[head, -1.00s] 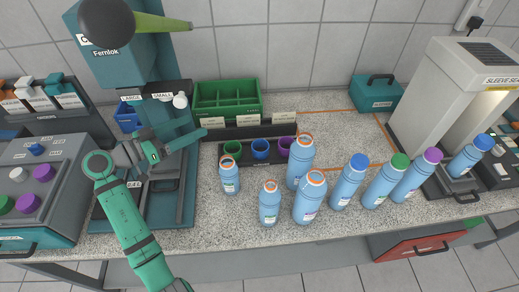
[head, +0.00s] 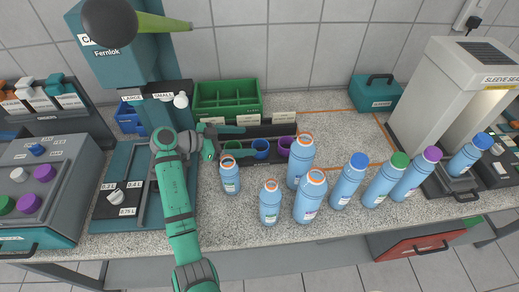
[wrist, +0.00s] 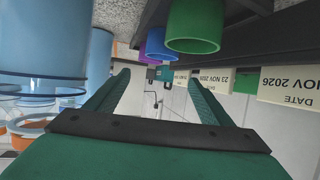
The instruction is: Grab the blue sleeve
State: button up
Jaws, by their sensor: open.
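The blue sleeve (head: 261,150) is a short cup in the dark rack, between the green sleeve (head: 232,148) and the purple sleeve (head: 284,146). My gripper (head: 248,141) is open and empty, with its fingers pointing right along the rack. In the wrist view the green sleeve (wrist: 193,28) shows large above the open fingers. Bluish and purple sleeves show beyond it, partly hidden. Contact with any sleeve cannot be told.
Several bottles (head: 310,197) stand in front of the rack; the small orange-rimmed one (head: 230,177) is close below my gripper. Date cards (head: 245,121) and a green crate (head: 228,112) are behind. The counter inside the orange outline (head: 345,130) is clear.

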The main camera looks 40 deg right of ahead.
jog(key=shift+f, duration=1.5)
jog(key=x, duration=0.7)
jog(key=shift+s+d, duration=0.1)
jog(key=shift+d, duration=0.1)
jog(key=c, duration=1.1)
